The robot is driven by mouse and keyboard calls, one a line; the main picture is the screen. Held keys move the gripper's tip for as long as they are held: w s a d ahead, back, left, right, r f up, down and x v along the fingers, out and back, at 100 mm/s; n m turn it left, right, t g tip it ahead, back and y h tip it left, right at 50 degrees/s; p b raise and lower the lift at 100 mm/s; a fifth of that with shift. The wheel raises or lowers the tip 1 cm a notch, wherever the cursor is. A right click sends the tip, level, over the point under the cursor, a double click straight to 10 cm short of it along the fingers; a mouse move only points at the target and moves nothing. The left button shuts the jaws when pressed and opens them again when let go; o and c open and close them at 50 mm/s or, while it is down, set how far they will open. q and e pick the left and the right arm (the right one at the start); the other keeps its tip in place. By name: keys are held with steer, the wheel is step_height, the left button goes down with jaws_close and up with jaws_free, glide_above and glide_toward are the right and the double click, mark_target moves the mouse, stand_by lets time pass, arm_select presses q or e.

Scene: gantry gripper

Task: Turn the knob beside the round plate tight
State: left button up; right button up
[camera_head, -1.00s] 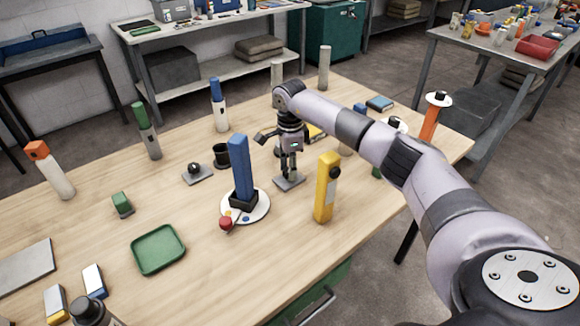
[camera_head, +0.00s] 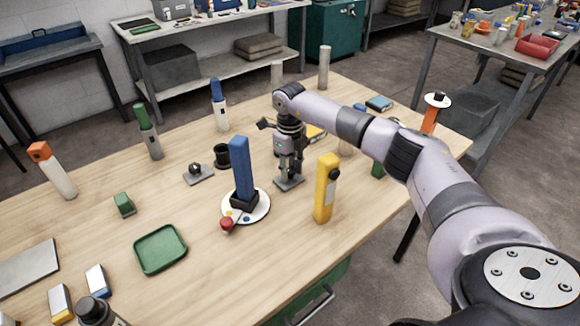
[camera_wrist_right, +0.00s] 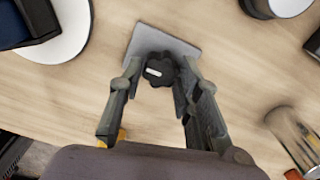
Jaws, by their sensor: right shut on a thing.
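The round plate (camera_head: 262,208) is white and bears an upright blue block (camera_head: 239,165) on a dark foot; its edge also shows in the wrist view (camera_wrist_right: 75,45). Just right of it, a dark lobed knob (camera_wrist_right: 159,69) with a pale mark on top sits on a grey square base (camera_head: 290,184). My right gripper (camera_head: 289,174) points straight down over this base. In the wrist view its fingers (camera_wrist_right: 158,75) stand on both sides of the knob, shut on it. The head view hides most of the knob behind the fingers. My left gripper is not in view.
A yellow post (camera_head: 325,190) stands close to the right of the gripper. A second knob on a grey base (camera_head: 197,175) and a black cup (camera_head: 222,156) are to the left. A green tray (camera_head: 160,250) lies at front left. Bare tabletop lies between them.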

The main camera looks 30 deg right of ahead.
steer(key=m+p, duration=0.1)
steer(key=m, duration=0.3)
steer(key=shift+r+m, duration=0.1)
steer(key=shift+m, duration=0.2)
steer(key=m+p, duration=0.1)
steer(key=m, duration=0.3)
steer(key=shift+a+m, duration=0.1)
steer(key=shift+m, duration=0.2)
steer(key=m+p, duration=0.1)
steer(key=m, duration=0.3)
steer(key=shift+w+p, duration=0.1)
steer(key=shift+p, duration=0.3)
steer(key=shift+m+p, duration=0.75)
steer(key=shift+m, duration=1.55)
steer(key=o, duration=1.1)
steer(key=shift+a, duration=0.1)
steer(key=shift+o, duration=0.2)
step_height(320, 180, up, 12)
